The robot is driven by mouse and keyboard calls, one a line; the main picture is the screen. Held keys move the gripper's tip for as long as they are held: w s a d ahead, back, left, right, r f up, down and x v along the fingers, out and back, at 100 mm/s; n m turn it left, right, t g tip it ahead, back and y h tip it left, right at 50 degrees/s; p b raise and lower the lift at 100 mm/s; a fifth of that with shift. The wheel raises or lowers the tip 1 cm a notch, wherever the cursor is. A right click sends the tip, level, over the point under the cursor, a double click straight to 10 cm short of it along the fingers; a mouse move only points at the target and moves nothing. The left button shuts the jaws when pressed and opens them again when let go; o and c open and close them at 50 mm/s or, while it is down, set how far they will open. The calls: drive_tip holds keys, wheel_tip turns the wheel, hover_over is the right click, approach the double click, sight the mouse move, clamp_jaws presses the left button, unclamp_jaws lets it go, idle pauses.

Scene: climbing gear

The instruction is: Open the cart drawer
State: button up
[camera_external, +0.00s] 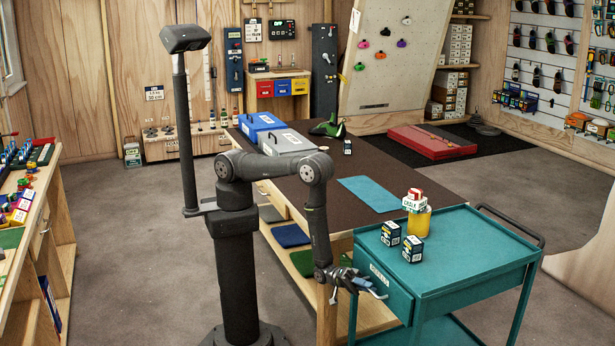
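The teal cart (465,262) stands at the right front, beside the brown-topped table. Its drawer (396,296) is on the side facing my arm and carries a white label. The drawer front looks about flush with the cart body, and I see no clear gap. My gripper (368,284) is low at the drawer front, around the height of the handle. A light bar, perhaps the drawer handle, shows at the fingertips. The fingers are small and overlap the drawer, so I cannot tell whether they touch or grip the handle.
Small dark boxes (391,233) and a yellow container (419,222) with a red-and-white box on it stand on the cart top. The table (335,165) holds a blue case (262,125), a grey case (288,142) and a teal mat (370,194). Floor left of the cart is partly free.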

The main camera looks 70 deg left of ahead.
clamp_jaws()
drive_tip(key=shift+s, duration=0.1)
drive_tip(key=s, duration=2.6)
unclamp_jaws()
drive_tip(key=v, duration=1.2)
